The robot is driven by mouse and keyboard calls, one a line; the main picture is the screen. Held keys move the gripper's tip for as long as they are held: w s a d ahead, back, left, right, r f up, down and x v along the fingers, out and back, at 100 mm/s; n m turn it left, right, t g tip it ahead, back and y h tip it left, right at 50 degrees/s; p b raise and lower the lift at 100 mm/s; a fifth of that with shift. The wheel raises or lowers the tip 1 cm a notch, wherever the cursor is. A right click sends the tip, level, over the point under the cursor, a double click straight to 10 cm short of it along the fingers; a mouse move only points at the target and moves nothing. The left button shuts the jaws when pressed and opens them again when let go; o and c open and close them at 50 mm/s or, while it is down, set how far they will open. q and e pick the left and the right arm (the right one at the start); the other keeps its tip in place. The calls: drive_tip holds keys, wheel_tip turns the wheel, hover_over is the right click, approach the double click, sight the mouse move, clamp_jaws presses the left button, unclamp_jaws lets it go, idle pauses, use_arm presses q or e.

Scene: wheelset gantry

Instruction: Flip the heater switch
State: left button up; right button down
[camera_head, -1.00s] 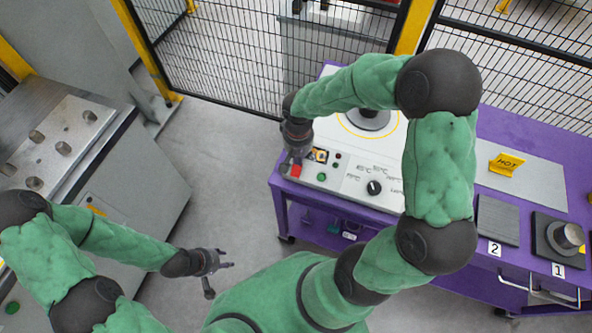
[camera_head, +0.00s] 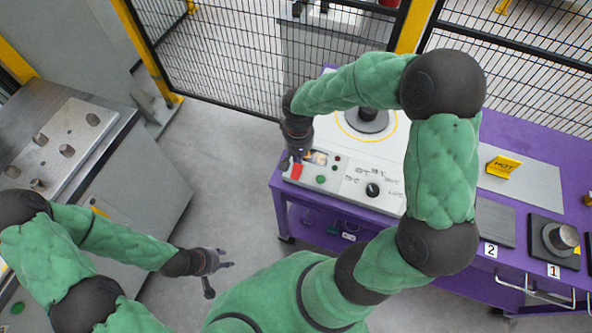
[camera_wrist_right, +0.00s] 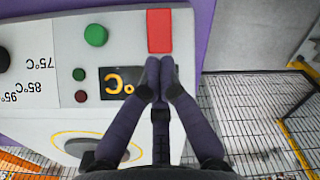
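The heater (camera_head: 350,150) is a white panel unit on the purple table. Its red switch (camera_head: 296,171) sits at the panel's near left corner, and it also shows in the right wrist view (camera_wrist_right: 159,30). My right gripper (camera_head: 291,162) is over that corner. In the right wrist view its fingertips (camera_wrist_right: 154,72) are together at the lower edge of the red switch, with nothing between them; whether they touch it I cannot tell. My left gripper (camera_head: 225,262) hangs over the floor, away from the heater, with its fingers apart.
A green button (camera_head: 321,179), a black dial (camera_head: 373,190) and a small display (camera_wrist_right: 122,83) are on the panel. A mesh fence (camera_head: 220,50) is behind.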

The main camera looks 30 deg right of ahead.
sight(298, 167)
wheel_tip(298, 167, up, 4)
drive_tip(key=shift+f+p, duration=0.1)
drive_tip(key=shift+p, duration=1.15)
drive_tip(key=s+a+f+y, duration=0.1)
drive_tip(key=s+a+f, duration=0.2)
drive_tip(key=f, duration=0.5)
drive_tip(key=s+a+f+n+y+b, duration=0.1)
drive_tip(key=s+a+f, duration=0.3)
drive_tip(key=a+f, duration=0.2)
drive_tip(key=s+a+f+y+b, duration=0.1)
drive_tip(key=s+a+f, duration=0.3)
drive_tip(key=f, duration=0.6)
drive_tip(key=shift+s+a+f+n+y, duration=0.15)
drive_tip(key=shift+a+f+n+y, duration=0.15)
drive_tip(key=shift+a+y, duration=0.35)
